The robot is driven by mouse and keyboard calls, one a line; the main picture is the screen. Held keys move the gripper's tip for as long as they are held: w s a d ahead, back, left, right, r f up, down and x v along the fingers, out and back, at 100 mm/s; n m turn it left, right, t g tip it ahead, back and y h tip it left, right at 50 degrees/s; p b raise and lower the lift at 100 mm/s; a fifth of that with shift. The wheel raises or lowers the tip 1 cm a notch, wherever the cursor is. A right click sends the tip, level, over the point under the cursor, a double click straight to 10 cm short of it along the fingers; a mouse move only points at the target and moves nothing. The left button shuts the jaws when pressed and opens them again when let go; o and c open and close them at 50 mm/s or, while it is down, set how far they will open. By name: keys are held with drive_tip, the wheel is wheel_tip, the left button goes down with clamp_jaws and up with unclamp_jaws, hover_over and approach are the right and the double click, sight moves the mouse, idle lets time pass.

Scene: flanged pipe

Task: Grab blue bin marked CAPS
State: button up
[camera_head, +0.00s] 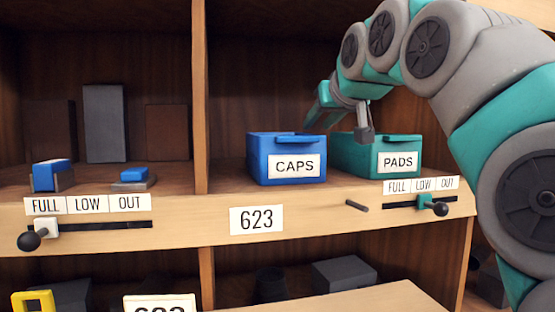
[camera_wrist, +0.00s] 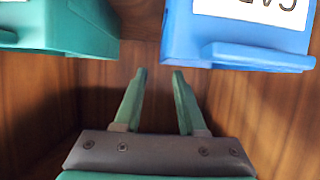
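The blue bin marked CAPS (camera_head: 287,158) stands upright on the middle shelf, its label and front lip facing out. In the wrist view, the blue bin (camera_wrist: 240,35) fills the upper right, partly cut off by the frame edge. My gripper (camera_wrist: 159,74) is open, with a gap between its two teal fingers and nothing in it. In the head view, my gripper (camera_head: 322,108) hangs above and behind the gap between the blue bin and the teal bin. Its fingers show no contact with the blue bin.
A teal bin marked PADS (camera_head: 376,154) stands close to the right of the blue bin. A wooden divider (camera_head: 199,95) rises to the left. A peg (camera_head: 357,206) and a slider knob (camera_head: 439,208) stick out from the shelf's front edge.

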drive_tip(key=x, duration=0.3)
drive_tip(key=p+x, duration=0.1)
drive_tip(key=x, duration=0.3)
drive_tip(key=shift+w+a+f, duration=0.15)
drive_tip(key=shift+f, duration=0.15)
clamp_jaws()
idle(1.2)
